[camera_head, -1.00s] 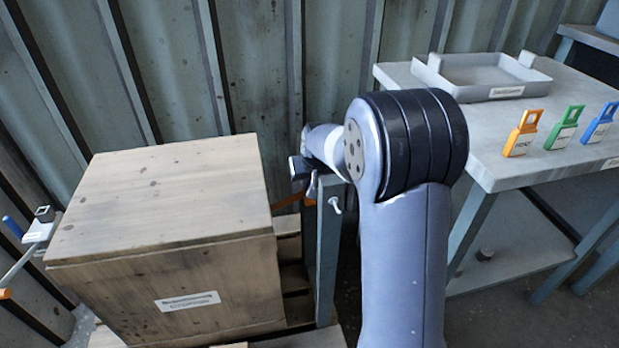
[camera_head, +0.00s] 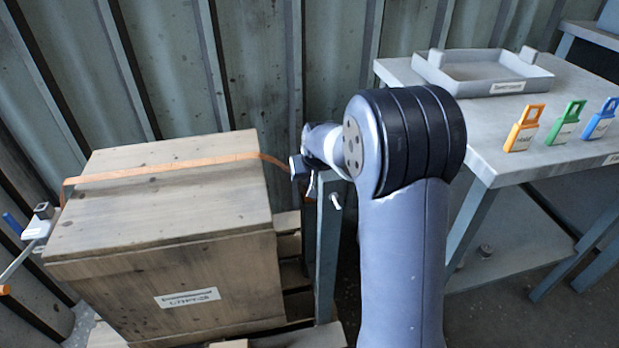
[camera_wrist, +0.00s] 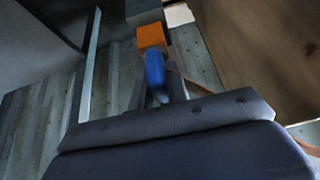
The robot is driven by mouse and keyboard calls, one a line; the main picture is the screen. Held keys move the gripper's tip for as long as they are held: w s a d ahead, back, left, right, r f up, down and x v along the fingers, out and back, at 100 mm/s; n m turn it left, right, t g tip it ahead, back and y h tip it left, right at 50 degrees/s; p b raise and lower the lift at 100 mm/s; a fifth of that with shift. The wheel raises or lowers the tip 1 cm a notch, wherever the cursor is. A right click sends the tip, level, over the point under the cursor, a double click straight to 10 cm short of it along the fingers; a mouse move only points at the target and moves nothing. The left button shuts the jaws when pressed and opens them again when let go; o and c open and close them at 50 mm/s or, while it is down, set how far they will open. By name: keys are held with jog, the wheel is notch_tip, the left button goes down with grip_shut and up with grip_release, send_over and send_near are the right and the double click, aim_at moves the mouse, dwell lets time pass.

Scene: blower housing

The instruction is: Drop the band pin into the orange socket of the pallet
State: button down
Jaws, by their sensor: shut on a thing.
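The band pin (camera_wrist: 155,72) shows as a blue rod between my gripper's fingers (camera_wrist: 162,90) in the wrist view. My gripper is shut on it. The orange socket (camera_wrist: 150,36) is the orange block just beyond the pin's far end; I cannot tell whether the pin is inside it or only in line with it. The orange band (camera_head: 170,170) lies across the crate's top and runs right to my gripper (camera_head: 298,168), which is beside the crate's right edge, partly hidden by my arm. It also shows in the wrist view (camera_wrist: 195,86).
The wooden crate (camera_head: 160,215) stands on the pallet (camera_head: 295,270). A ratchet (camera_head: 40,225) with a blue handle is at its left. A grey post (camera_head: 328,235) stands close to my gripper. The metal table (camera_head: 490,140) at right bears a tray (camera_head: 480,88) and coloured tags (camera_head: 525,128).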

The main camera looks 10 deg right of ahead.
jog(key=c, duration=1.3)
grip_release()
notch_tip(320, 180, up, 10)
jog(key=p, duration=0.4)
notch_tip(320, 180, down, 10)
jog(key=b, duration=0.4)
jog(key=shift+f, duration=0.1)
jog(key=shift+r, duration=0.25)
